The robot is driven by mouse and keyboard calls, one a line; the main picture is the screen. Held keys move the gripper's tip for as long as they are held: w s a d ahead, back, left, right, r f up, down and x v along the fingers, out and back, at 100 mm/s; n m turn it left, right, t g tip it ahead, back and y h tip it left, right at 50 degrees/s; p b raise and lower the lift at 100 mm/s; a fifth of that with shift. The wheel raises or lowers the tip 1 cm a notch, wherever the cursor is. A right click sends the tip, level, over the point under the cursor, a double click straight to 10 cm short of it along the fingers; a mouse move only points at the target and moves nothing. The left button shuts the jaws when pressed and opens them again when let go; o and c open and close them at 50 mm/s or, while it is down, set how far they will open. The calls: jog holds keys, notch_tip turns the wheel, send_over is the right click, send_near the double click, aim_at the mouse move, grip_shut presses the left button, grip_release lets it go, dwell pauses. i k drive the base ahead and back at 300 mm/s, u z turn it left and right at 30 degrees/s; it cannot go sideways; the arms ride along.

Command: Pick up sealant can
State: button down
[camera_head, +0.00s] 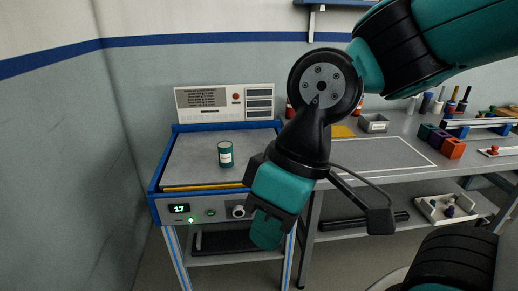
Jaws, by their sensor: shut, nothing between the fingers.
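The sealant can (225,155) is a small dark teal can with a pale label. It stands upright on the grey top of a blue-framed test stand (190,165). My gripper (264,236) is teal and black, points downward, and hangs in front of the stand's right front edge. It is to the right of the can and lower in the picture, apart from it. The gripper is shut and empty. Its fingertips are only partly distinct.
A control panel (224,102) rises behind the can. The stand's front has a green display (180,208) and a yellow strip. At right, a grey workbench (385,155) holds a small bin (373,123), coloured blocks (453,148) and bottles. The stand top around the can is clear.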

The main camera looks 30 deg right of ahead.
aim_at(226, 154)
jog(key=i, duration=1.35)
